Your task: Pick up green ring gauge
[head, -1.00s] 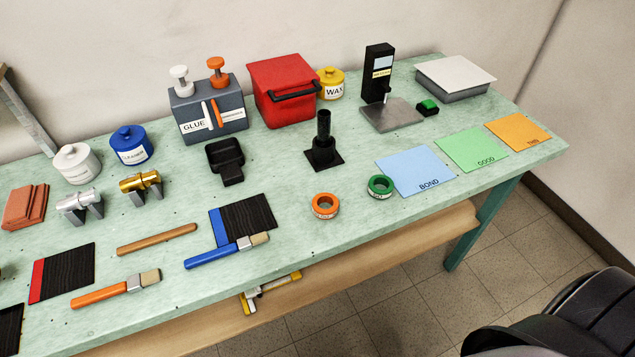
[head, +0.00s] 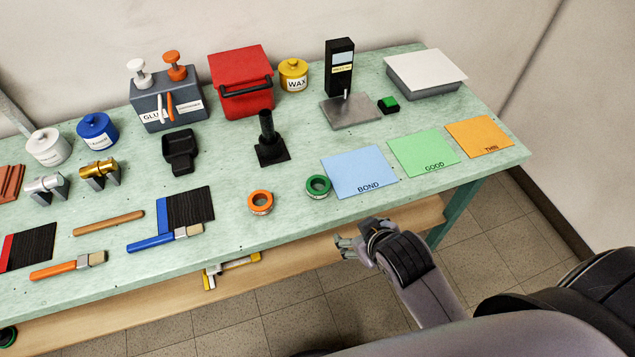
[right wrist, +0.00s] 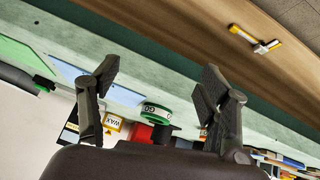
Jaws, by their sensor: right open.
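The green ring gauge (head: 318,187) lies flat near the front edge of the pale green bench, left of the blue BOND sheet. It also shows in the right wrist view (right wrist: 156,113), between the open fingers and beyond them. My right gripper (head: 345,245) is in front of the bench edge, below and slightly right of the green ring in the head view, apart from it. In the right wrist view my right gripper (right wrist: 155,90) has its two fingers spread wide with nothing between them. My left gripper is not in view.
An orange ring gauge (head: 260,202) lies just left of the green one. A black post on a square base (head: 268,150) stands behind them. The BOND sheet (head: 358,172) lies to the right. A wooden lower shelf (head: 300,247) runs below the bench (head: 240,225).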

